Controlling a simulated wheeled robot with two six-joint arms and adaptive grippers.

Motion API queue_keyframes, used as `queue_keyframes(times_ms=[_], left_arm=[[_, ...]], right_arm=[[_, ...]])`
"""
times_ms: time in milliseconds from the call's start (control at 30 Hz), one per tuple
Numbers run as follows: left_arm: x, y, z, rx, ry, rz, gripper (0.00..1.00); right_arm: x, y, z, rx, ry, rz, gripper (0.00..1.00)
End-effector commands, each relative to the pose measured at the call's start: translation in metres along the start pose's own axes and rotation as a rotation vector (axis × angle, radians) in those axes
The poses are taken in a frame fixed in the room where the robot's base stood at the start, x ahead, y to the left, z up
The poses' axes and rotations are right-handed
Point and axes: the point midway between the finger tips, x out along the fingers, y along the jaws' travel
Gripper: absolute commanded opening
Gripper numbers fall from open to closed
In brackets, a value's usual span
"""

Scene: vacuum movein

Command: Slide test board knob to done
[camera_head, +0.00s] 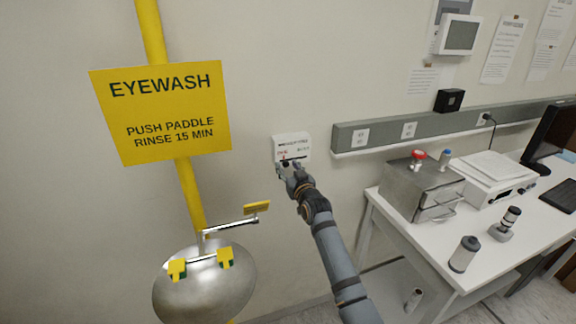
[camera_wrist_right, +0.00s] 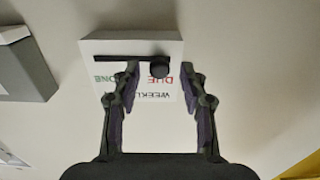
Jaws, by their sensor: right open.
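The test board (camera_head: 292,142) is a small white box on the wall. In the right wrist view, the board (camera_wrist_right: 130,47) appears upside down, with red "DUE", green "ONE" partly covered by a finger, and "WEEKL". My right gripper (camera_head: 293,170) is at the board's lower edge in the head view. In the wrist view, the right gripper (camera_wrist_right: 160,72) is open, with one finger on each side of the knob and gaps visible. My left gripper is not in view.
A yellow eyewash sign (camera_head: 165,112) and steel bowl (camera_head: 205,290) stand left. A grey wall rail (camera_head: 435,130) runs right of the board. A white table (camera_head: 400,225) with a metal box (camera_head: 420,190) stands right. Wall around the board is clear.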

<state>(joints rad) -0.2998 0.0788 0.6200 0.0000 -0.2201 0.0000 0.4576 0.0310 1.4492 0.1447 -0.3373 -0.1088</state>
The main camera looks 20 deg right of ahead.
Motion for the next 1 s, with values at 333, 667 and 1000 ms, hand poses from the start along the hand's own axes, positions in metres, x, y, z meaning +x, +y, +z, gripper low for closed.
queue_keyframes(times_ms=[333, 667, 1000], left_arm=[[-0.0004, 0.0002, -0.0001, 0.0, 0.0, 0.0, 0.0], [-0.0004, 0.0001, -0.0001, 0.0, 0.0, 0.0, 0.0], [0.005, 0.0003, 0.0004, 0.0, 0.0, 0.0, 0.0]], right_arm=[[0.0025, -0.0001, 0.0006, 0.0, -0.001, 0.0, 0.37], [0.0024, -0.0001, 0.0007, 0.0, -0.001, 0.0, 0.0], [0.0026, 0.0093, 0.0032, -0.002, -0.001, 0.002, 0.0]])
